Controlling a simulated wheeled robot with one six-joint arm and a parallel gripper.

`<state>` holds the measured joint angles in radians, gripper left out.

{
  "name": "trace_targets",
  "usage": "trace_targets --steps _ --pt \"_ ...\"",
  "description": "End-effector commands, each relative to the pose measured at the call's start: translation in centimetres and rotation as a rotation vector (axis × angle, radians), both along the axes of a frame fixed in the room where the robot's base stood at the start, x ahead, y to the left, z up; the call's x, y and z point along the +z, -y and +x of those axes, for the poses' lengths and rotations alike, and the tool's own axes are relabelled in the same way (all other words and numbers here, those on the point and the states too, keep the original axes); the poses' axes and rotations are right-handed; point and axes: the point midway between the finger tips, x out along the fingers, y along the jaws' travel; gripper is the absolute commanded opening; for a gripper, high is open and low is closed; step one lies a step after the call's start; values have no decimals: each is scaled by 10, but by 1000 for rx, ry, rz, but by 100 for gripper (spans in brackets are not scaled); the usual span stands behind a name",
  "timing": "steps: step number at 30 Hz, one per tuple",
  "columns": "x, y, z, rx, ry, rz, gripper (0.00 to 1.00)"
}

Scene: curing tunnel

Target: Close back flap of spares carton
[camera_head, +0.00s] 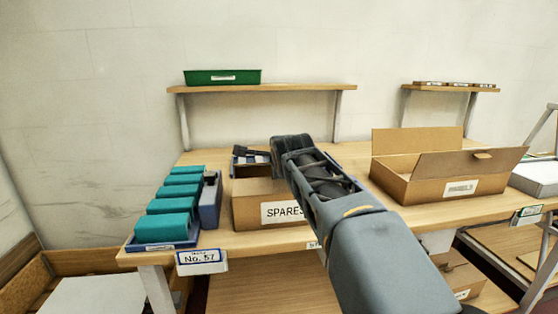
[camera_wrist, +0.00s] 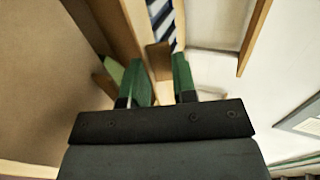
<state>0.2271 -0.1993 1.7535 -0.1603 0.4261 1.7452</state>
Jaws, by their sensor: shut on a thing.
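The spares carton (camera_head: 250,211) is a brown cardboard box with a white SPARES label. It stands on the table, and its right part is hidden behind my arm. In the head view my gripper (camera_head: 288,150) is above the carton's back side, and the arm hides its fingertips. In the wrist view my gripper (camera_wrist: 160,72) has its green fingers on either side of a tan cardboard piece (camera_wrist: 158,58). It looks shut on this piece, which appears to be the back flap. The head view does not show the flap's angle.
A blue tray of teal boxes (camera_head: 165,230) stands left of the carton. An open PANELS carton (camera_head: 428,189) with raised flaps stands at right. A shelf (camera_head: 262,88) with a green bin (camera_head: 222,77) is above.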

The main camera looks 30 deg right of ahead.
Motion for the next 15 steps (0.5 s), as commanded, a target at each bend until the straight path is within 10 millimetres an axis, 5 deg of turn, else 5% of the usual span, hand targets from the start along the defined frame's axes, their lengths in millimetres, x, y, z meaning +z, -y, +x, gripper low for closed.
trace_targets --steps 3,4,6,11,15 --pt "-1 0 0 -1 -3 1 0" --pt "-1 0 0 -1 -3 1 27" --pt "-1 0 0 -1 -2 0 33" --pt "-1 0 0 0 -2 1 49" --pt "-1 0 0 0 -4 1 49"
